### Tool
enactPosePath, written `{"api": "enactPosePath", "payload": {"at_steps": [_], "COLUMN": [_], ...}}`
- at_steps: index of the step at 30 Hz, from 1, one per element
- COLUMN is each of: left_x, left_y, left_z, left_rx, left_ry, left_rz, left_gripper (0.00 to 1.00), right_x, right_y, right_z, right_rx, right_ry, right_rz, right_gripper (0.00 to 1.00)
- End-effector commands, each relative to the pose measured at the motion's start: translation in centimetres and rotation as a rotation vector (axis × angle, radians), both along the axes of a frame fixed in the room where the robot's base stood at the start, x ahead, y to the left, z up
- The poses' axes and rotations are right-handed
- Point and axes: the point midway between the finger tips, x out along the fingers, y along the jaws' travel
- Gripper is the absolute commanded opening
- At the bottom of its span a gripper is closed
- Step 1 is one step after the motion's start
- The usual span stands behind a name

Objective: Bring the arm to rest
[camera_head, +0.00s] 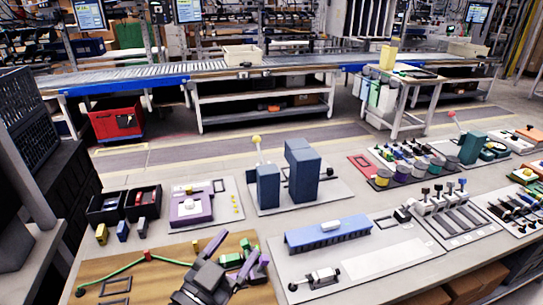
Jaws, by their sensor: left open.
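My left gripper (240,250) is at the bottom left of centre in the head view. Its dark grey body and two purple fingers sit over the wooden-brown board (150,270). The fingers are spread apart, with nothing seen held between them. A green part (230,260) shows between and beside the fingers; I cannot tell whether they touch it. A green cord (120,272) with a red piece (149,256) runs across the board to the left of the gripper. My right gripper is not in view.
Behind the gripper are black bins (108,208), a purple fixture (192,207) and tall blue blocks (302,170). To the right stand a blue rail (328,234) on a pale plate and several coloured cups (405,170). Bare grey table shows between the plates. A conveyor runs beyond the aisle.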

Motion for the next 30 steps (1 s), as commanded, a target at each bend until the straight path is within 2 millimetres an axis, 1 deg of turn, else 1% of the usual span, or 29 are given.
{"api": "enactPosePath", "payload": {"at_steps": [1, 2, 3, 5, 6, 8, 9, 11, 12, 14, 15, 17, 18, 19, 21, 23, 24, 25, 29, 30], "left_x": [-0.1, -0.2, -0.8, -2.3, -3.6, -5.9, -7.5, -10.0, -11.6, -14.1, -15.7, -18.2, -19.8, -20.6, -20.0, -19.8, -19.8, -19.8, -20.6, -21.0], "left_y": [2.3, 4.1, 6.3, 8.7, 9.8, 10.7, 10.9, 10.9, 10.8, 10.3, 9.9, 9.2, 8.8, 8.5, 8.5, 8.5, 8.5, 8.5, 8.6, 8.6], "left_z": [-0.1, -0.7, -1.9, -4.3, -6.0, -8.4, -9.8, -11.5, -12.4, -13.5, -14.0, -14.5, -14.7, -15.1, -18.2, -20.6, -22.2, -23.4, -29.1, -31.0], "left_rx": [-0.058, -0.078, -0.087, -0.07, -0.044, 0.001, 0.036, 0.088, 0.123, 0.175, 0.208, 0.256, 0.288, 0.309, 0.317, 0.323, 0.327, 0.33, 0.347, 0.353], "left_ry": [0.046, 0.098, 0.191, 0.359, 0.478, 0.656, 0.768, 0.926, 1.02, 1.156, 1.238, 1.353, 1.423, 1.462, 1.469, 1.479, 1.487, 1.492, 1.519, 1.528], "left_rz": [0.17, 0.287, 0.424, 0.576, 0.644, 0.702, 0.716, 0.711, 0.692, 0.646, 0.605, 0.529, 0.471, 0.434, 0.442, 0.441, 0.44, 0.44, 0.435, 0.434], "left_gripper": [0.76, 0.76, 0.76, 0.76, 0.76, 0.76, 0.76, 0.76, 0.76, 0.76, 0.76, 0.76, 0.76, 0.76, 0.76, 0.76, 0.76, 0.76, 0.76, 0.76], "right_x": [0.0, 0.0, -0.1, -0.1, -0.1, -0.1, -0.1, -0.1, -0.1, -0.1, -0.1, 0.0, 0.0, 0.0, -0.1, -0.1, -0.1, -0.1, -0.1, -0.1], "right_y": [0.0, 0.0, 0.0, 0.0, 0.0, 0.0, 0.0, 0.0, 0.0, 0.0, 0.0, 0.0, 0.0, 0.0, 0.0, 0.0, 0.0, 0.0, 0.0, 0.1], "right_z": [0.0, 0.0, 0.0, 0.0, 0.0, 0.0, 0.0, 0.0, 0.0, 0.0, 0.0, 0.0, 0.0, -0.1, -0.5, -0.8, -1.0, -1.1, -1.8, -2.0], "right_rx": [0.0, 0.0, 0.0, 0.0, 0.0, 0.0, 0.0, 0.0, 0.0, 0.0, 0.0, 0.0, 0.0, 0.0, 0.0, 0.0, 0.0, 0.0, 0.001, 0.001], "right_ry": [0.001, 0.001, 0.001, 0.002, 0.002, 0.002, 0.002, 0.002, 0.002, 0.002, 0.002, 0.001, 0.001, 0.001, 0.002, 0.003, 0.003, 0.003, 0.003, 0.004], "right_rz": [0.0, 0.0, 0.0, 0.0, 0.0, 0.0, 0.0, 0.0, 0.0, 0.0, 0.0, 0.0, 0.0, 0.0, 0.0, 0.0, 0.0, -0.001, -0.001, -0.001], "right_gripper": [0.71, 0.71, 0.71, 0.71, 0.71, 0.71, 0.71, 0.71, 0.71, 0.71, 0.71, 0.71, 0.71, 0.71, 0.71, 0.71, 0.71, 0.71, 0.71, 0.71]}}
